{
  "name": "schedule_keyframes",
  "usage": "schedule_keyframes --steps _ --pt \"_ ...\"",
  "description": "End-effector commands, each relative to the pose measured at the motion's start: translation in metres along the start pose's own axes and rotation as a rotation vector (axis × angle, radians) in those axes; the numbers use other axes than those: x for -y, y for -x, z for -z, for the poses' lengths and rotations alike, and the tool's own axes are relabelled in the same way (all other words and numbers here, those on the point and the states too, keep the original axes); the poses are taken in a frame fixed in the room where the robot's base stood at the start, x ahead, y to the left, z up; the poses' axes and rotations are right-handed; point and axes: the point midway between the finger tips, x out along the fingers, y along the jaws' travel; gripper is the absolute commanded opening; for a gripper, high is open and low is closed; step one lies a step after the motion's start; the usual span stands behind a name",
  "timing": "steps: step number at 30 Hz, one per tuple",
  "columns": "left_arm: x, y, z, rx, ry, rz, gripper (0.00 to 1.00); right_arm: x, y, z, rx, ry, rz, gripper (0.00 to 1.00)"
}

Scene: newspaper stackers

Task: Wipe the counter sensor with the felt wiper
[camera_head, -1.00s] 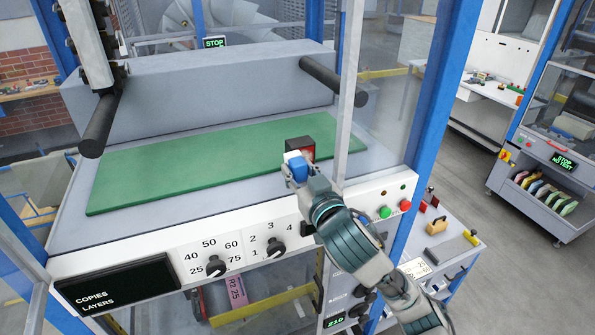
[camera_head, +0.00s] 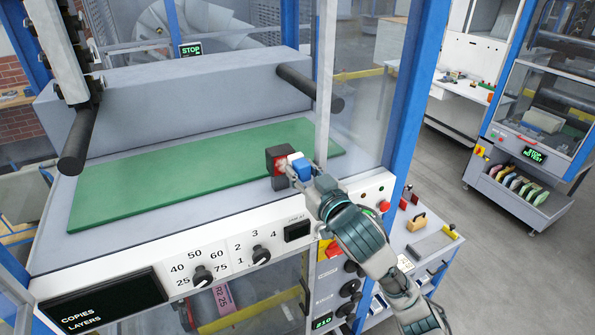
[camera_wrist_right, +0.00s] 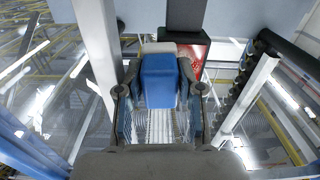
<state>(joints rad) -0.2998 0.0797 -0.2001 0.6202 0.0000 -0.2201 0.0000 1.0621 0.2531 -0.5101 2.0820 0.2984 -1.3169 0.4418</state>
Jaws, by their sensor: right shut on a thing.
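The counter sensor (camera_head: 276,170) is a dark block with a red face, standing at the front edge of the green mat. In the right wrist view its red face (camera_wrist_right: 195,60) carries pale specks and is partly hidden behind the wiper. The felt wiper is a blue block (camera_head: 302,170) with a white pad on its far side; it also shows in the right wrist view (camera_wrist_right: 159,82). My right gripper (camera_head: 309,176) is shut on the blue block. The wiper is at the right part of the sensor's face; I cannot tell whether the pad touches. My left gripper is not in view.
The green mat (camera_head: 165,180) lies on the grey machine bed. A clear guard with a pale post (camera_head: 325,75) and a blue frame post (camera_head: 408,110) stand close to my right arm. Knobs and buttons line the front panel (camera_head: 230,255).

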Motion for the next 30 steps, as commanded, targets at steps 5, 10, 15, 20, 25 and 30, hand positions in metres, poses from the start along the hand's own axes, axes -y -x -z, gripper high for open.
schedule_keyframes --steps 5,10,15,20,25,30 --pt "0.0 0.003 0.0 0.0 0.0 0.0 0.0 0.005 -0.001 0.002 -0.002 -0.001 -0.001 0.09" --pt "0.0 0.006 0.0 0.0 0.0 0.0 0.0 0.023 0.001 0.003 -0.003 0.0 0.002 0.09" --pt "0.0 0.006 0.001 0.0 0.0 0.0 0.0 0.032 0.002 0.003 -0.002 0.001 0.0 0.09" --pt "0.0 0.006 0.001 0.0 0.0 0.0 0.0 0.04 0.002 0.004 -0.003 0.0 0.002 0.09" --pt "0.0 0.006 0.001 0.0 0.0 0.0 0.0 0.054 0.0 0.005 -0.002 -0.001 0.002 0.09" --pt "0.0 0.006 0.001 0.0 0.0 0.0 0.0 0.063 -0.001 0.005 -0.002 -0.001 0.002 0.09"
